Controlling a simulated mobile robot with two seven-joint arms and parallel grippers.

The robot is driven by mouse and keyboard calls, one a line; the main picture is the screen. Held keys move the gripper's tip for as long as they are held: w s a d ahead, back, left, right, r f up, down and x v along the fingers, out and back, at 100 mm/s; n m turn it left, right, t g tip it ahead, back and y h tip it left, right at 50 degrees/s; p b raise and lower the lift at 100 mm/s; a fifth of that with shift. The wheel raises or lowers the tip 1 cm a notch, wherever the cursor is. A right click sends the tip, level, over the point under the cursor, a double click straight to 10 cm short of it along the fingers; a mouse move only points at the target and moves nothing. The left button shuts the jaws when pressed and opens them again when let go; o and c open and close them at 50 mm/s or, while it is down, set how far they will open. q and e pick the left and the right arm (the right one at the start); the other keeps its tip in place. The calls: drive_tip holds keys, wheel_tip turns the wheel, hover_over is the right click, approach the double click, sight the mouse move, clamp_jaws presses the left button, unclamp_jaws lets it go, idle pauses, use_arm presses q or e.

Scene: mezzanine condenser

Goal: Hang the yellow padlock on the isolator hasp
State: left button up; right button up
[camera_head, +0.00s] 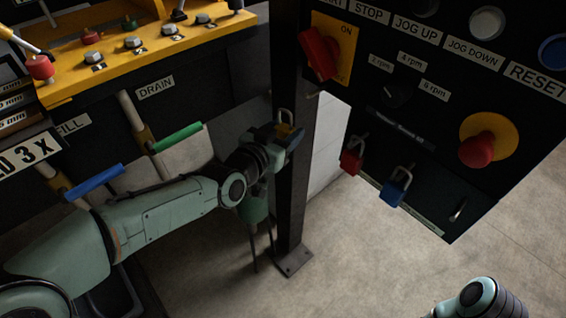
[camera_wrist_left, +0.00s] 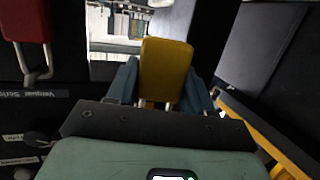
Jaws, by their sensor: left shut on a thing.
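My left gripper (camera_head: 288,134) is shut on the yellow padlock (camera_head: 284,129), in front of the dark upright post. The padlock's shackle points up in the head view. In the left wrist view the yellow padlock (camera_wrist_left: 166,70) sits between the two blue-grey fingers (camera_wrist_left: 165,90). The isolator, a red rotary handle (camera_head: 319,54) on a yellow plate (camera_head: 341,50) marked ON, is up and right of the gripper, apart from it. I cannot make out the hasp clearly. Part of my right arm shows at the lower right, but its gripper is not in view.
A red padlock (camera_head: 352,157) and a blue padlock (camera_head: 396,187) hang low on the black panel (camera_head: 440,130), beside an empty hook (camera_head: 457,210). A red mushroom button (camera_head: 477,149) juts out there. The dark post (camera_head: 290,200) stands close to my left gripper.

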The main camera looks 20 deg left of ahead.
use_arm(q)
drive_tip(key=shift+h, duration=0.3)
drive_tip(key=s+r, duration=0.1)
drive_tip(key=r, duration=0.2)
drive_tip(key=s+r+b, duration=0.1)
drive_tip(key=shift+s+a+r, duration=0.15)
drive_tip(key=shift+s+r, duration=0.05)
drive_tip(key=shift+s, duration=0.15)
drive_tip(key=shift+r, duration=0.15)
drive_tip(key=w+d+p, duration=0.1)
drive_tip(key=w+p, duration=0.1)
drive_tip(key=p, duration=0.1)
drive_tip(key=shift+d, duration=0.15)
drive_tip(key=w+d+f+p, duration=0.2)
drive_tip(key=w+d+p, duration=0.2)
drive_tip(key=w+p, duration=0.1)
drive_tip(key=shift+w, duration=0.8)
use_arm(e)
wheel_tip(320, 180, up, 7)
drive_tip(key=w, duration=0.1)
drive_tip(key=shift+w, duration=0.35)
